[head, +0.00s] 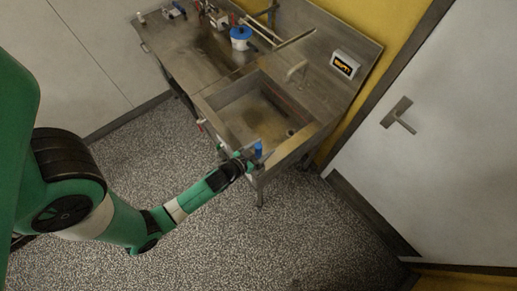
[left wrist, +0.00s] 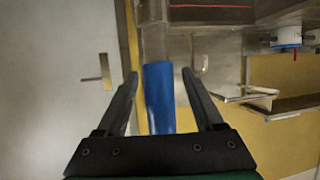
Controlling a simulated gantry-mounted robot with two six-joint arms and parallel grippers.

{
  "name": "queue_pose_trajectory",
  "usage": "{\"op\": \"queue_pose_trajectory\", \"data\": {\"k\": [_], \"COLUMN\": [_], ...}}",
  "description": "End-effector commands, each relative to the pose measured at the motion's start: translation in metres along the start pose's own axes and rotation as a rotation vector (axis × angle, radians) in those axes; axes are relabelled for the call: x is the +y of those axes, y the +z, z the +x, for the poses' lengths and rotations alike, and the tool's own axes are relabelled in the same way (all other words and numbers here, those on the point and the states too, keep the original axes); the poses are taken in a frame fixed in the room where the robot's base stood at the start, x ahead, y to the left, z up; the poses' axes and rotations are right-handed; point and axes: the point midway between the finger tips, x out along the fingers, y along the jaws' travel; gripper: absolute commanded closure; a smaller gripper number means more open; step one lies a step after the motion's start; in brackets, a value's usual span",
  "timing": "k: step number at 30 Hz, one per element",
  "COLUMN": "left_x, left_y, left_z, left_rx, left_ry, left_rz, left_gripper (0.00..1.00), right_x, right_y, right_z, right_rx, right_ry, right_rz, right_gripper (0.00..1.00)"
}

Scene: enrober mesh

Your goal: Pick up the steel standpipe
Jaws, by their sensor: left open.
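A blue cylinder (head: 258,150) shows at the front edge of the sink, and I take it for the grip of the steel standpipe. In the left wrist view the blue part (left wrist: 158,97) lies between my fingers, in line with a grey steel section (left wrist: 153,42) beyond it. My left gripper (head: 248,160) is open, with its fingers on either side of the blue part. Gaps show between the fingers and the blue part. Its lower end is hidden behind the gripper's body. My right gripper is not in view.
The steel sink basin (head: 240,112) lies just beyond my gripper. A door (head: 440,125) is at the right. The speckled floor in front is clear.

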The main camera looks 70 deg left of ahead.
Motion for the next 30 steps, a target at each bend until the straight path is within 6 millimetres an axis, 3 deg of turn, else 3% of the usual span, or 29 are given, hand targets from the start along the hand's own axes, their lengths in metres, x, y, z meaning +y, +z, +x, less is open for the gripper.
{"op": "queue_pose_trajectory", "data": {"k": [8,18,20,30], "left_x": [0.0000,0.0001,0.0001,0.0001], "left_y": [0.0003,0.0002,0.0002,0.0001], "left_z": [0.0059,0.0056,0.0056,0.0056], "left_rx": [0.000,0.000,0.000,0.000], "left_ry": [0.000,0.000,0.000,0.000], "left_rz": [0.000,0.000,0.000,0.000], "left_gripper": [0.31,0.92,1.00,1.00], "right_x": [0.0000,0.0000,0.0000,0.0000], "right_y": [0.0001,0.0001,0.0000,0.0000], "right_z": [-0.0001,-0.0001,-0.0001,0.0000], "right_rx": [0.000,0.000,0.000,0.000], "right_ry": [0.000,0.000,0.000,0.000], "right_rz": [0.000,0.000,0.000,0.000], "right_gripper": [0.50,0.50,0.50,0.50]}}
